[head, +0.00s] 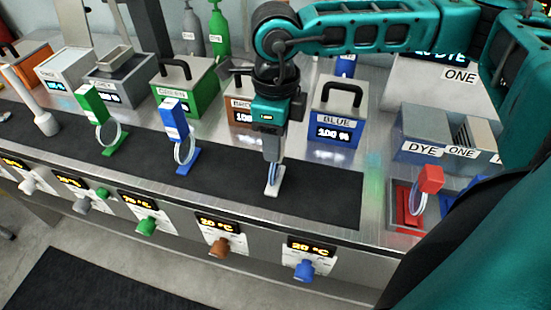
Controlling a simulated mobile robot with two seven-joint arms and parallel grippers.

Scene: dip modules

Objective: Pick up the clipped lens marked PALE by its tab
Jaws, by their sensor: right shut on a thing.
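My right gripper (270,150) points straight down over the dark mat and is shut on the tab of a clipped lens. The clear lens (275,174) shows below the fingers, just above a small white foot (271,190) on the mat. The tab is hidden by the fingers, and I cannot read a PALE mark. I cannot tell whether the lens is clear of its foot. My left gripper is not in view.
To the left on the mat (318,190) stand a blue-tabbed lens (184,150) and a green-tabbed lens (107,135). A red-tabbed lens (418,200) is at the right. Handled boxes, including a blue one (335,118), stand behind. Coloured knobs line the front edge.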

